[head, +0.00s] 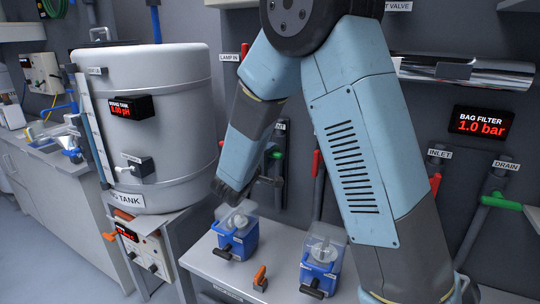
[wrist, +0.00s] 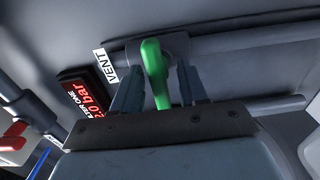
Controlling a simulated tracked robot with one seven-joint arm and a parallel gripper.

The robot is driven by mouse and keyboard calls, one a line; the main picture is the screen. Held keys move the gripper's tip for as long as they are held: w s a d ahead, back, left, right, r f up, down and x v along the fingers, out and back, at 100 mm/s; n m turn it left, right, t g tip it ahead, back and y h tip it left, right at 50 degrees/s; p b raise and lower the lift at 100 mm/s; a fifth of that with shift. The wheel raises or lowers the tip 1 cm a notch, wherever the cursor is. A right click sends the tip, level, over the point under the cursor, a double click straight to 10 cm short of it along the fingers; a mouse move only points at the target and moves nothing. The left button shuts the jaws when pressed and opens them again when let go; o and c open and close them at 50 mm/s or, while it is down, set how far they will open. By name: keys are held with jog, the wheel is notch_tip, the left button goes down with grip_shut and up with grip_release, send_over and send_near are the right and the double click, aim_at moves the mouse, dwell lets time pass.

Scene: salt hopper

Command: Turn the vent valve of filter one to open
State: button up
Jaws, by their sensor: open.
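In the wrist view, the vent valve's green handle (wrist: 155,72) points from its grey body toward my gripper, roughly crosswise to the grey pipe (wrist: 250,40). A white VENT label (wrist: 105,65) is beside it. My gripper (wrist: 157,78) is open, with one finger on each side of the handle. Contact cannot be made out. The handle's far end is partly hidden by the gripper body. In the head view, my dark wrist is low beside the tank, and a small green handle (head: 276,153) shows near it; I cannot tell whether it is the same valve.
A red display (wrist: 85,95) for filter one reads 2.0 bar in the wrist view. A red handle (wrist: 14,130) is at its left. In the head view, a white tank (head: 160,90) stands left, and two blue containers (head: 237,240) (head: 320,272) sit on the bench (head: 215,270) below my wrist.

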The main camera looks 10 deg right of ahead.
jog(key=shift+w+d, duration=0.1)
jog(key=shift+w, duration=0.1)
grip_shut()
jog(key=shift+s, duration=0.1)
